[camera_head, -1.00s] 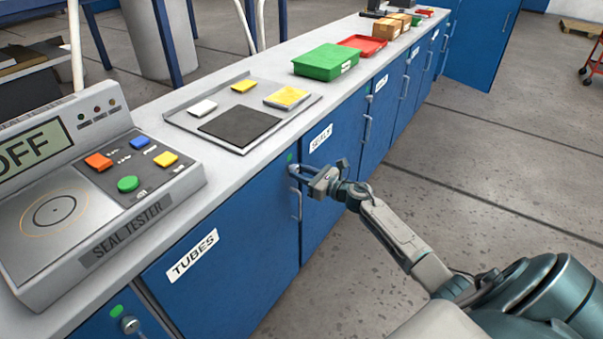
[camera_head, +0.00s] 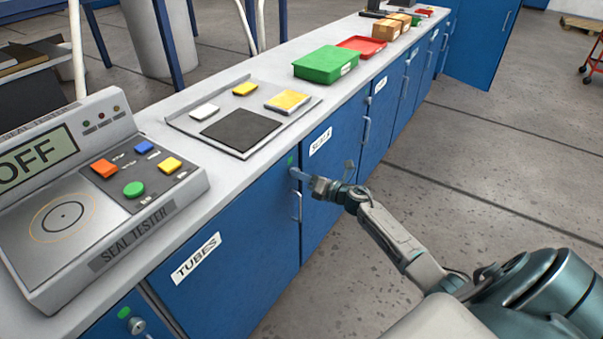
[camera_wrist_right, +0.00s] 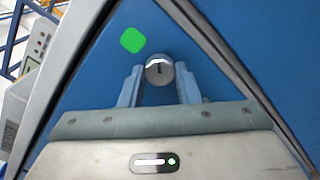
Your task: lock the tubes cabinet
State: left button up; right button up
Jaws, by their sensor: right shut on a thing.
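The blue tubes cabinet door (camera_head: 240,222) has a white TUBES label (camera_head: 196,257) and looks closed. Near its upper right corner are a green mark (camera_head: 291,160) and a round silver lock knob (camera_wrist_right: 159,69) with a dark slot. My right gripper (camera_head: 301,175) is at this knob. In the right wrist view its fingers (camera_wrist_right: 159,76) stand on either side of the knob, shut on it, with the green mark (camera_wrist_right: 132,40) up and left. The slot runs nearly upright in that view. A metal handle (camera_head: 297,205) is below the lock. My left gripper is not in view.
The seal tester (camera_head: 100,200), reading OFF, and a grey tray (camera_head: 178,122) with blocks stand on the counter. A green bin (camera_head: 325,68) is farther back. Another lock (camera_head: 135,324) is at the lower left. The floor right of the cabinets is mostly clear.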

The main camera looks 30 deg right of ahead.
pick_arm(q)
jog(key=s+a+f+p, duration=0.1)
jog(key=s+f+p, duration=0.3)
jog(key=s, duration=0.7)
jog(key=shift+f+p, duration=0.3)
jog(key=shift+p, duration=0.05)
pick_arm(e)
jog(key=shift+r+m, duration=0.1)
jog(key=shift+m, duration=4.6)
jog(key=o, duration=1)
